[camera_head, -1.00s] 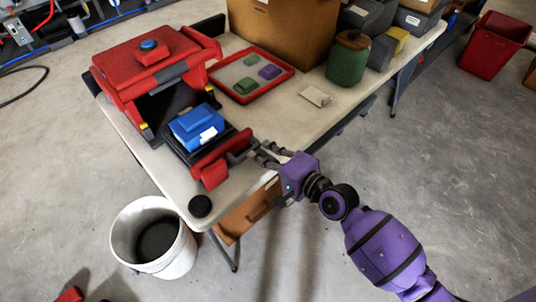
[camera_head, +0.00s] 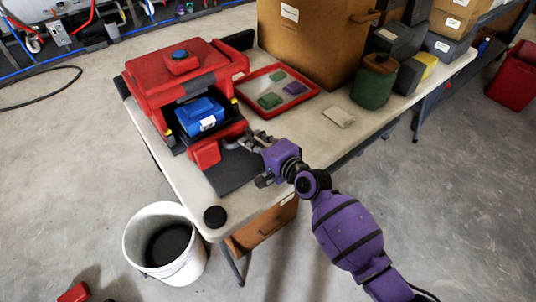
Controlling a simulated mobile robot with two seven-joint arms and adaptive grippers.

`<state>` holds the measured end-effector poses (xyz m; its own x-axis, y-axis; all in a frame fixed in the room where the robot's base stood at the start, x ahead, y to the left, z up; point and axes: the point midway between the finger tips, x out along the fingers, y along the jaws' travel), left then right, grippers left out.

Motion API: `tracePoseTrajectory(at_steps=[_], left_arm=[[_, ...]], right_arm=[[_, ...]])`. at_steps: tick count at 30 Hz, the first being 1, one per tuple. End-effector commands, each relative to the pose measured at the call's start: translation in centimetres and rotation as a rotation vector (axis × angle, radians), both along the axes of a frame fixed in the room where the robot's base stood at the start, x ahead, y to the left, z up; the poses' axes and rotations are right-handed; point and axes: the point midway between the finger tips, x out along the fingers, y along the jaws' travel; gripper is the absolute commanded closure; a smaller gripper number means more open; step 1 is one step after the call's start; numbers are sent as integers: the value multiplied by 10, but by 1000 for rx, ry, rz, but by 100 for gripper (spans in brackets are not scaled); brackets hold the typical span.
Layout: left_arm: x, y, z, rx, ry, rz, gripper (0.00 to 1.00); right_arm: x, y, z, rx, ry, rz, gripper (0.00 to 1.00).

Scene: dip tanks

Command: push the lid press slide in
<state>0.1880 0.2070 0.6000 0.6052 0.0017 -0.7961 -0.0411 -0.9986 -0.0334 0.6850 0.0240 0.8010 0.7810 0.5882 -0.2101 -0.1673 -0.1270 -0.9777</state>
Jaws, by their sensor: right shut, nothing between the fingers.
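The lid press (camera_head: 165,78) is a red housing with a blue button on top, at the left of the table. Its slide has a red front bar (camera_head: 207,153) and carries a blue box (camera_head: 200,115) with a white label. The box sits mostly under the housing, and the bar is close to the housing's front. My right gripper (camera_head: 250,140) is shut and empty, with its fingers at the handle on the right end of the bar. I cannot tell whether they touch it. My left gripper is not in view.
A red-rimmed tray (camera_head: 262,79) holds green and purple pieces behind the gripper. A large brown box (camera_head: 310,45) and a green canister (camera_head: 374,85) stand further back. A black disc (camera_head: 215,216) lies near the front corner, and a white bucket (camera_head: 166,241) stands on the floor.

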Motion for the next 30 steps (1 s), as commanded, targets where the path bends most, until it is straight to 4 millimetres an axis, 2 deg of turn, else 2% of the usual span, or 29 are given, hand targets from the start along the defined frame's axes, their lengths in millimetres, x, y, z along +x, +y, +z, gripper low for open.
tracePoseTrajectory(at_steps=[6, 12, 30], left_arm=[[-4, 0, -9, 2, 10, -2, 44], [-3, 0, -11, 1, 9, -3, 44], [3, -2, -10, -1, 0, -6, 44]], right_arm=[[32, 24, -3, 1, 3, 1, 100], [47, 35, -2, 0, 3, 0, 100], [53, 38, 2, 1, -4, -1, 100]])
